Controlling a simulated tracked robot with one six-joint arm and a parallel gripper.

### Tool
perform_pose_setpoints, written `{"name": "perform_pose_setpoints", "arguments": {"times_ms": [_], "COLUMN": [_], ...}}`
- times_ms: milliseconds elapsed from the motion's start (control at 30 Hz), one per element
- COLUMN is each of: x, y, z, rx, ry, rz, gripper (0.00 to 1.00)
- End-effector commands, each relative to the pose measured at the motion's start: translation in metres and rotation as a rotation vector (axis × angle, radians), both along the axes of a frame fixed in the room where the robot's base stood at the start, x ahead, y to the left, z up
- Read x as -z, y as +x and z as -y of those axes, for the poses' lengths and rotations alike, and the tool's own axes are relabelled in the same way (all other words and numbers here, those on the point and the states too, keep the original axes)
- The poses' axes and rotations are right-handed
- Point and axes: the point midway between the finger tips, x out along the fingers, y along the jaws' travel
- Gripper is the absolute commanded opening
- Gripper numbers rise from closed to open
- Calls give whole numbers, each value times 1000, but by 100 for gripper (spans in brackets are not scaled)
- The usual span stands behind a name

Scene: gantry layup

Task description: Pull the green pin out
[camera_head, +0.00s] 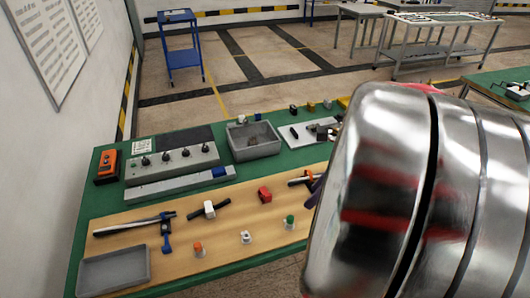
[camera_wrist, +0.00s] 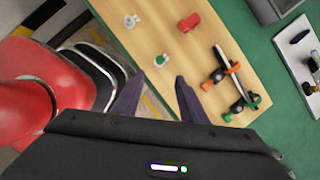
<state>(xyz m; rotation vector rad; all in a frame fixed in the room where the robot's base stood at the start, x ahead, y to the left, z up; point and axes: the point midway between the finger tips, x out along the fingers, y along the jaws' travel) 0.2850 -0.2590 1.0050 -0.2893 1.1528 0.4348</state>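The green pin (camera_head: 290,220) stands in a pale base on the wooden board at its front right, close to the edge. It also shows in the wrist view (camera_wrist: 161,60), beyond my fingertips. My gripper (camera_wrist: 156,84) is open, with its two dark fingers spread and nothing between them. The green pin appears ahead of the gap, apart from both fingers. In the head view my silver arm hides most of the gripper; only a dark finger part shows beside the arm.
A white pin (camera_head: 246,237) and an orange pin (camera_head: 198,249) stand left of the green one. A red block (camera_head: 265,195) lies behind. Tools with orange and green handles (camera_wrist: 230,80) lie right in the wrist view. A grey tray (camera_head: 115,272) sits front left.

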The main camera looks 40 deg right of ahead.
Motion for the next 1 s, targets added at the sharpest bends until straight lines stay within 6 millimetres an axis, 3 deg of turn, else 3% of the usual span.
{"name": "perform_pose_setpoints", "arguments": {"times_ms": [267,1000], "x": [13,106], "y": [5,39], "z": [-3,-23], "rx": [-4,-8], "ry": [1,2], "rz": [-1,-3], "gripper": [39,39]}}
